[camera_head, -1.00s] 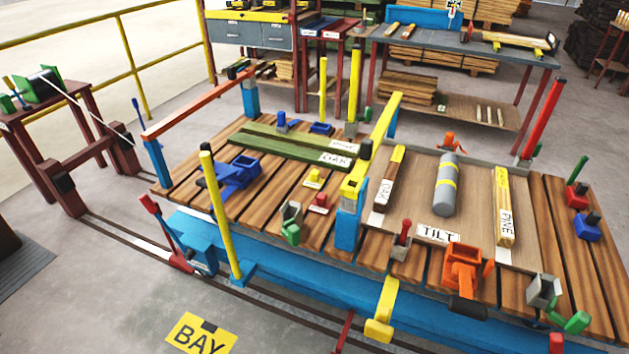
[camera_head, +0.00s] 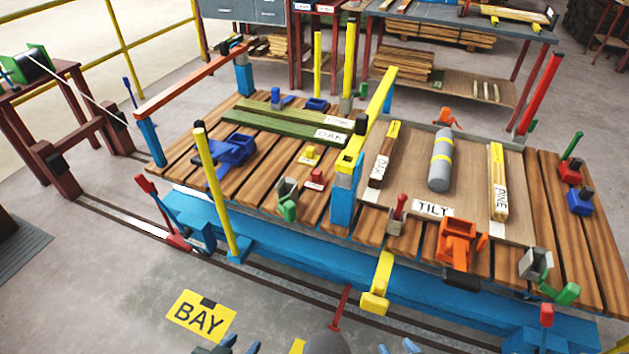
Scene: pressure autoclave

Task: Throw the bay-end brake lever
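A red-handled lever (camera_head: 158,205) stands tilted at the left end of the blue trolley (camera_head: 280,259), low beside its wheel, on the side of the yellow BAY sign (camera_head: 198,314). Its grip leans up and to the left. A similar red lever (camera_head: 546,318) shows at the trolley's right end. My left gripper (camera_head: 240,346) is at the bottom edge, its fingertips apart with nothing seen between them. It is below and right of the left lever and touches nothing visible. My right gripper (camera_head: 398,347) is also at the bottom edge, its fingertips apart. Most of both grippers is cut off.
A yellow post (camera_head: 216,195) rises from the trolley's near side, right of the left lever. A red bar (camera_head: 341,307) and a yellow bracket (camera_head: 378,284) stick out in front. Floor rails (camera_head: 110,218) run beneath the trolley.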

